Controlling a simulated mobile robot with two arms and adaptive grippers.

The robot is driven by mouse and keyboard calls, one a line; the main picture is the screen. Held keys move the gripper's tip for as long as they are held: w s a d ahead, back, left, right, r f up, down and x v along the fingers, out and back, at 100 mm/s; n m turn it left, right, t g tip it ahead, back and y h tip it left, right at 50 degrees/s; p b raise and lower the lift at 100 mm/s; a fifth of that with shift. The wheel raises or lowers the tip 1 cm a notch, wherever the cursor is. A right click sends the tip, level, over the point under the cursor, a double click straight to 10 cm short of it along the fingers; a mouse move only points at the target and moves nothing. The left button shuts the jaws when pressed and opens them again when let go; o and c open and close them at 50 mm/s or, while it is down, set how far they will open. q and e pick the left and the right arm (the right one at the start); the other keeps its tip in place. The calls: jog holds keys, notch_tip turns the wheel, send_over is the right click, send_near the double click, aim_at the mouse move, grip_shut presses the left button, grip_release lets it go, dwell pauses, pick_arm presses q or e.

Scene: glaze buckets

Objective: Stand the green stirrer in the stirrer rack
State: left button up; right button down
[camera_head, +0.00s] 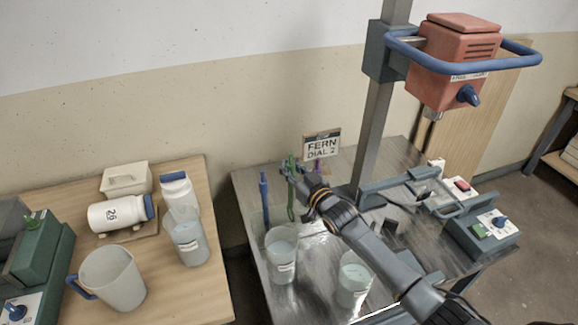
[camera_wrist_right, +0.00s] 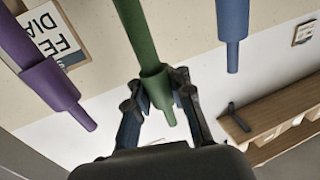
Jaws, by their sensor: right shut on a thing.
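The green stirrer (camera_head: 291,204) is upright at the back of the metal table, between the blue stirrer (camera_head: 265,198) and the purple stirrer, which is mostly hidden behind my gripper. My right gripper (camera_head: 293,177) is shut on its upper part. In the right wrist view the green stirrer (camera_wrist_right: 143,45) passes between the fingertips (camera_wrist_right: 158,92), with the purple stirrer (camera_wrist_right: 52,85) on one side and the blue stirrer (camera_wrist_right: 232,35) on the other. The stirrer rack does not show clearly, and I cannot tell whether the green stirrer's foot is seated. My left gripper is out of view.
Two glaze buckets (camera_head: 281,262) (camera_head: 355,279) stand at the metal table's front. A sign reading FERN DIAL 2 (camera_head: 322,144) stands behind the stirrers. A post (camera_head: 371,130) carries a red mixer head (camera_head: 455,62) at right. Jugs and jars fill much of the left table (camera_head: 190,291).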

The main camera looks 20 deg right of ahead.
jog(key=shift+f+b, duration=1.3)
jog(key=shift+f, duration=0.5)
jog(key=c, duration=1.1)
grip_release()
jog(key=shift+s, duration=0.1)
